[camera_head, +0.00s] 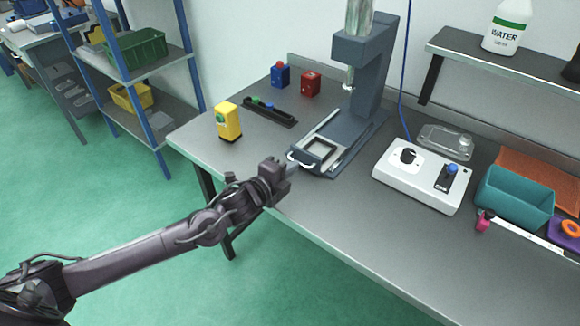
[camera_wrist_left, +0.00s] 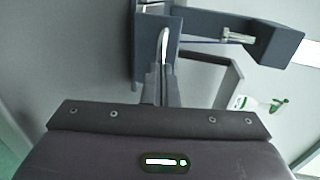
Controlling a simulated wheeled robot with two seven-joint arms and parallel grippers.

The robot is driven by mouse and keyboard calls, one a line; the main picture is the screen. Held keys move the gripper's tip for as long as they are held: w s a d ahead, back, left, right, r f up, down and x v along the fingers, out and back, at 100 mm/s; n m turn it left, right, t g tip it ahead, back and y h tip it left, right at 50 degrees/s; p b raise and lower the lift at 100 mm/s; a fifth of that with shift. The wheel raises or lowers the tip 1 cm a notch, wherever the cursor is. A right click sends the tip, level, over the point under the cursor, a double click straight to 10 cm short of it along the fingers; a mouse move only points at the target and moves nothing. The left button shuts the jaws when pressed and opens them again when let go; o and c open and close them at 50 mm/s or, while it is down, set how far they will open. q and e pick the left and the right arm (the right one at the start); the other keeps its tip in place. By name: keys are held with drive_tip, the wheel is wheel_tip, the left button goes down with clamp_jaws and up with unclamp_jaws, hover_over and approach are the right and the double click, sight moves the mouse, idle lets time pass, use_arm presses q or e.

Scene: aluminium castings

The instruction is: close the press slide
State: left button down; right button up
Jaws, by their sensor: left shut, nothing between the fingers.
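The press (camera_head: 362,80) stands on the bench as a blue-grey column with a ram over its base. Its slide (camera_head: 333,130) is drawn forward from under the ram, with a square framed nest (camera_head: 321,149) on it. A white bow handle (camera_head: 298,160) is at the slide's front end. My left gripper (camera_head: 293,172) is shut and empty, its tips close to the handle. In the left wrist view the shut fingers (camera_wrist_left: 160,88) point at the handle (camera_wrist_left: 165,50); I cannot tell whether they touch. My right gripper is not in view.
A yellow box (camera_head: 228,121), a dark rack (camera_head: 269,111), and blue (camera_head: 280,75) and red (camera_head: 310,84) containers stand left of the press. A white control box (camera_head: 422,183) and teal bin (camera_head: 514,196) are to the right. The front bench edge is clear.

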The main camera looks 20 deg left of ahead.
sight(318, 151)
use_arm(q)
drive_tip(key=shift+w+d+b, duration=0.15)
drive_tip(key=shift+w+b, duration=0.2)
drive_tip(key=shift+w, duration=0.05)
drive_tip(key=r+b+x, duration=0.1)
drive_tip(key=b+x, duration=0.1)
drive_tip(key=x, duration=0.2)
drive_tip(key=b+x, duration=0.2)
drive_tip(key=x, duration=0.2)
drive_tip(key=r+b+x, duration=0.1)
drive_tip(key=b+x, duration=0.1)
drive_tip(key=x, duration=0.2)
drive_tip(key=shift+w+d+r+b, duration=0.25)
drive_tip(key=shift+w+d+b, duration=0.1)
drive_tip(key=shift+w, duration=0.2)
drive_tip(key=shift+a+r, duration=0.1)
drive_tip(key=shift+r, duration=0.3)
drive_tip(key=shift+r, duration=0.15)
